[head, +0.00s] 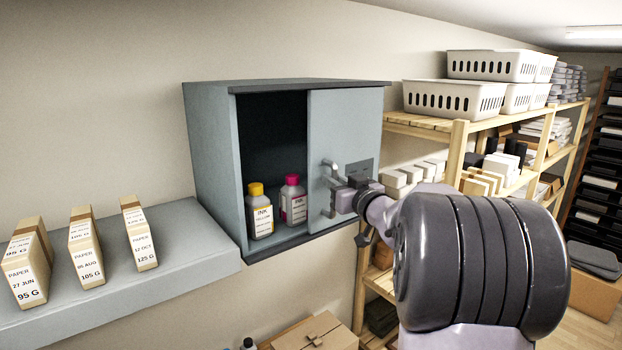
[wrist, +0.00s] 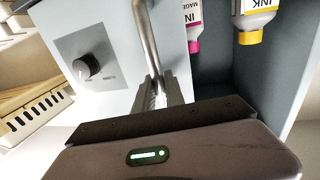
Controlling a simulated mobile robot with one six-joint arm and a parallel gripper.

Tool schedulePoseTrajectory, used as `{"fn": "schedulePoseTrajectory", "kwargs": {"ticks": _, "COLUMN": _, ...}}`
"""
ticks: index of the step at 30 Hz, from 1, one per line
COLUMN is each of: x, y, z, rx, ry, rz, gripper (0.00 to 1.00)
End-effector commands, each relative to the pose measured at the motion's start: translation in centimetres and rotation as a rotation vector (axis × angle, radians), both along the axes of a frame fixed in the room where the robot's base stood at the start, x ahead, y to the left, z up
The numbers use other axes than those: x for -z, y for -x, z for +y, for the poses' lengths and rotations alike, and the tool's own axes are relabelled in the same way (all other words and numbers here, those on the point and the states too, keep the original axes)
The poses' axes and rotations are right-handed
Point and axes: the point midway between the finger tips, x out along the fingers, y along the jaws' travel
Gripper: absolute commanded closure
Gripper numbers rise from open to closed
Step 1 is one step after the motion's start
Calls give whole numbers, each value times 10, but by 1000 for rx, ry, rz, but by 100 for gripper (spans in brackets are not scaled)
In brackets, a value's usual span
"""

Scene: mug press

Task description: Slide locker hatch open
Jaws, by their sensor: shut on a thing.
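The grey-blue locker (head: 214,155) is fixed to the wall. Its hatch (head: 345,125) stands at the right half of the front, and the left half is open, showing a dark interior. A metal bar handle (head: 329,164) is on the hatch's left part. My gripper (head: 336,184) is at the handle. In the wrist view the gripper (wrist: 160,90) is shut on the handle (wrist: 147,40), with a finger on each side of the bar. The exact contact is partly hidden by the fingers.
A yellow-capped ink bottle (head: 260,212) and a magenta-capped one (head: 292,200) stand inside the open half. A panel with a knob (wrist: 84,67) is on the hatch. Paper boxes (head: 86,246) stand on a ledge at left. Wooden shelving (head: 455,150) stands at right.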

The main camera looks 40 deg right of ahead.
Motion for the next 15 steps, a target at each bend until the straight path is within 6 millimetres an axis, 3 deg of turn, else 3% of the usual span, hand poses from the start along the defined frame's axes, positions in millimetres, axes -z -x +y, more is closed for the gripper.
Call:
{"fn": "schedulePoseTrajectory", "kwargs": {"ticks": 6, "x": 0, "y": -1, "z": -11, "rx": -1, "ry": 0, "rz": -1, "gripper": 100}}
{"fn": "schedulePoseTrajectory", "kwargs": {"ticks": 15, "x": 0, "y": -1, "z": -12, "rx": -1, "ry": 1, "rz": -1, "gripper": 100}}
